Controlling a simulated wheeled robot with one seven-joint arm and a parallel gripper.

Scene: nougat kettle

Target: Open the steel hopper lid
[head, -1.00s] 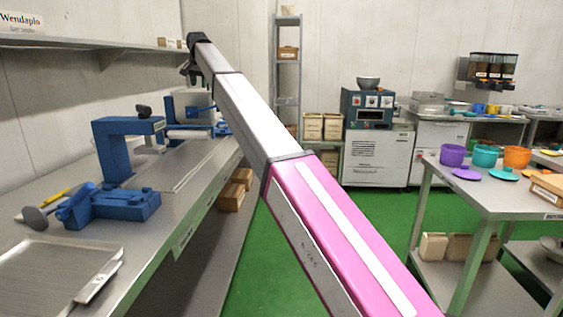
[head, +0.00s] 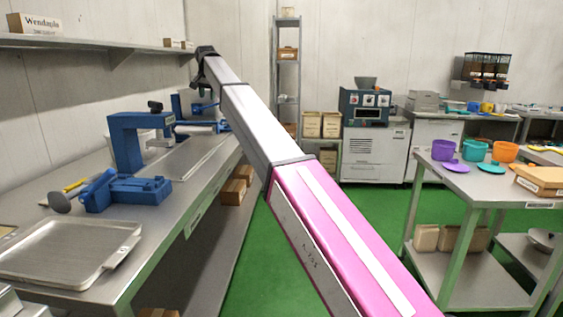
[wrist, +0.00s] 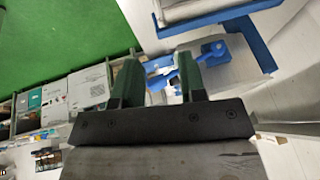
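A small steel hopper (head: 366,83) sits on top of a blue machine (head: 366,106) at the back; I cannot make out a separate lid on it. My gripper (head: 199,72) is at the far end of my raised arm, at upper left in the head view, above the left bench and well away from that hopper. In the wrist view my gripper (wrist: 158,70) has its two green and black fingers apart, with nothing held between them. Blue machine parts (wrist: 212,50) show beyond the fingers, at a distance I cannot judge.
The left steel bench (head: 190,190) carries a blue press (head: 128,140), a blue tool (head: 130,193) and a tray (head: 65,255). A right table (head: 470,185) holds coloured cups. Green floor (head: 385,205) is open between them. A shelf (head: 90,40) runs along the left wall.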

